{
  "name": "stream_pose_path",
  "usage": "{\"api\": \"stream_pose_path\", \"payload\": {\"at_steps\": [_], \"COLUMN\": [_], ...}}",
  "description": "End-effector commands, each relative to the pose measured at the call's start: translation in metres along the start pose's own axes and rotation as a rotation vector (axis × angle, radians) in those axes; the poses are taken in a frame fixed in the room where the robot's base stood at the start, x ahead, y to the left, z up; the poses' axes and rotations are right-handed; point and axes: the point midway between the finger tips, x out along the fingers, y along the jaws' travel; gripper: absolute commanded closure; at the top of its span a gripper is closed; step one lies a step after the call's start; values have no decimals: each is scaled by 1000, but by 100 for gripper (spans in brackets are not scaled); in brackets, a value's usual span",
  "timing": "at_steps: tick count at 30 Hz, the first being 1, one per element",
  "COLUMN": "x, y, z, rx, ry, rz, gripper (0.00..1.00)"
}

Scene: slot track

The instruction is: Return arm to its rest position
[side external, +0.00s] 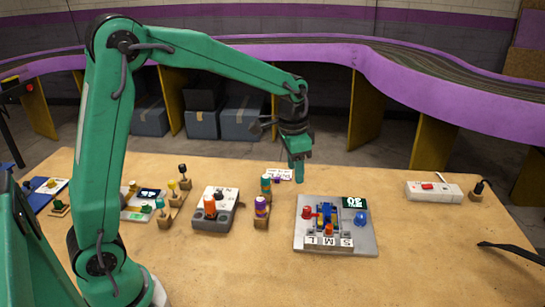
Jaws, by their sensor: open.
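My gripper (298,172) hangs at the end of my green arm, pointing down above the wooden table. It is open and holds nothing that I can see. It is above and behind the grey board (362,243) that carries a small display (354,203), a red knob, a blue knob and keys lettered L, M and S. The fingertips are small in the side view, and the gap between them is hard to make out.
A grey box with an orange knob (210,207) and small bottles (261,207) stand left of the board. A white box with a red switch (433,191) is at the right. A purple track (440,91) runs behind the table (430,265). The front right is mostly clear.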

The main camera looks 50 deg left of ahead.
Motion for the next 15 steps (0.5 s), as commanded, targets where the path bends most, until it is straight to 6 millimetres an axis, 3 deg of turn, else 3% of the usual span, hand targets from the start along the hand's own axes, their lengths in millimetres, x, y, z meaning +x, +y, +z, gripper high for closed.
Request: {"api": "stream_pose_path", "payload": {"at_steps": [6, 15], "x": [-39, -76], "y": [13, 33], "z": [31, 77], "rx": [-69, -164], "ry": [63, 146], "rz": [-26, -52], "gripper": [55, 55]}}
